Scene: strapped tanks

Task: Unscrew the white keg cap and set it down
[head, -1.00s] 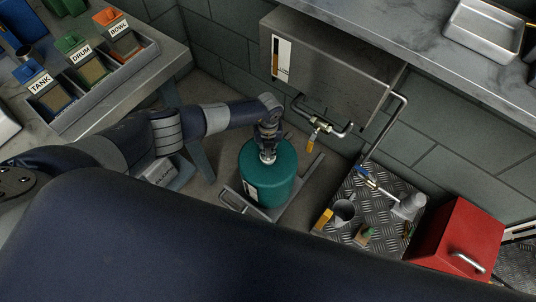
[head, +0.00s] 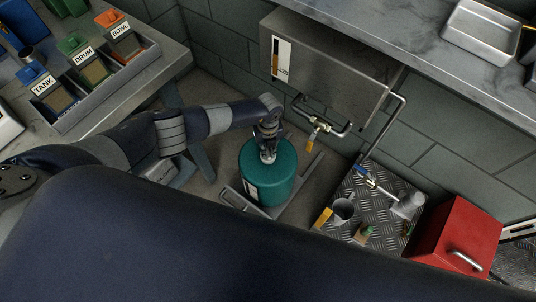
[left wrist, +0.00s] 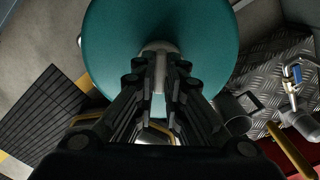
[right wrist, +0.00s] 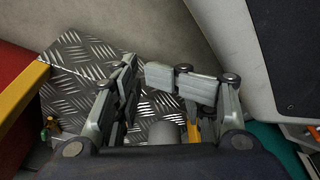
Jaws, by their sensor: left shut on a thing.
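The teal keg (head: 267,178) stands upright on the floor at the middle of the head view, on a low grey frame. Its white cap (head: 268,157) is at the top centre. My left gripper (head: 268,148) points down over the keg and is shut on the cap. In the left wrist view the fingers (left wrist: 160,75) close around the pale cap (left wrist: 159,48), over the teal keg top (left wrist: 205,30). The cap's threads are hidden. My right gripper (right wrist: 142,75) shows only in the right wrist view, over a tread-plate surface, with no held thing visible.
A tread-plate platform (head: 375,205) with a grey cup (head: 343,210) and small items is right of the keg, beside a red box (head: 457,237). A pipe with a yellow-handled valve (head: 312,142) hangs behind. Labelled bins (head: 92,69) stand on the left bench (head: 150,80).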

